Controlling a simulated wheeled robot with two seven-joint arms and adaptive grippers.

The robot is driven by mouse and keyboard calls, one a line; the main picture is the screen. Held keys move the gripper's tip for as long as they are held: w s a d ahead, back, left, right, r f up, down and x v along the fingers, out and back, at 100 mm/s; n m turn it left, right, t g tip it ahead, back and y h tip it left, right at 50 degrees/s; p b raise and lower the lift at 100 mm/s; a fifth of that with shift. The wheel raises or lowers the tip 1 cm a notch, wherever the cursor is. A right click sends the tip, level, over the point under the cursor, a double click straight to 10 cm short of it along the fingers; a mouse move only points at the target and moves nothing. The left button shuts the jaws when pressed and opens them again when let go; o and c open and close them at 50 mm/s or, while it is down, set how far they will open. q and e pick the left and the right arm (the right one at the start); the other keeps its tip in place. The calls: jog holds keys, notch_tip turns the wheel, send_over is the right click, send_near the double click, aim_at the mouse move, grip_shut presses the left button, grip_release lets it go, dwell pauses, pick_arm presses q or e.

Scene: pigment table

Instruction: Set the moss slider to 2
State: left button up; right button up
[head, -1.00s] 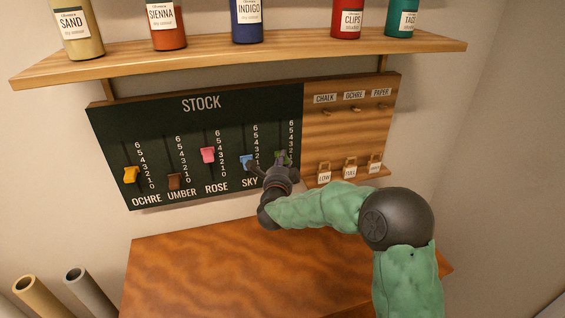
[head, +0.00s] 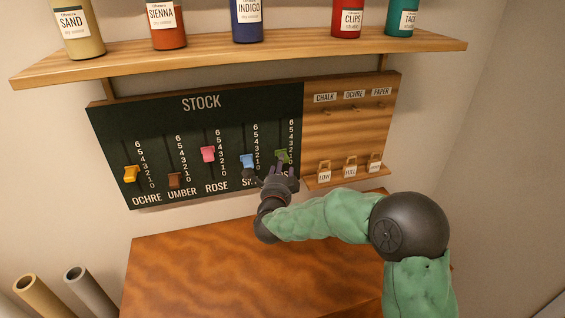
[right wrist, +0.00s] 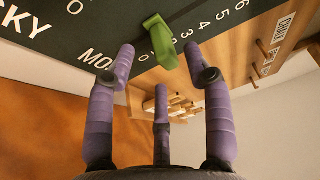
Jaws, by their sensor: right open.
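The moss slider (head: 281,155) is a green tab in the rightmost slot of the dark STOCK board (head: 200,121). In the head view it sits in the lower half of its scale; its exact number is hard to read. In the right wrist view the green tab (right wrist: 160,42) sticks out from the board. My right gripper (head: 277,178) is open just below the tab. In the right wrist view its purple fingers (right wrist: 160,62) are spread either side of and below the tab, seemingly without gripping it. Part of the MOSS label is hidden. My left gripper is not in view.
The blue sky slider (head: 248,161) is close on the left, with pink, brown and yellow sliders farther left. A wooden panel with hooks and tags (head: 350,168) adjoins on the right. A shelf of bottles (head: 240,55) is above; a bare wooden table (head: 200,270) is below.

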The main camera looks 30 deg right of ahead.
jog(key=v, duration=0.7)
jog(key=shift+s+a, duration=0.25)
jog(key=shift+s, duration=0.05)
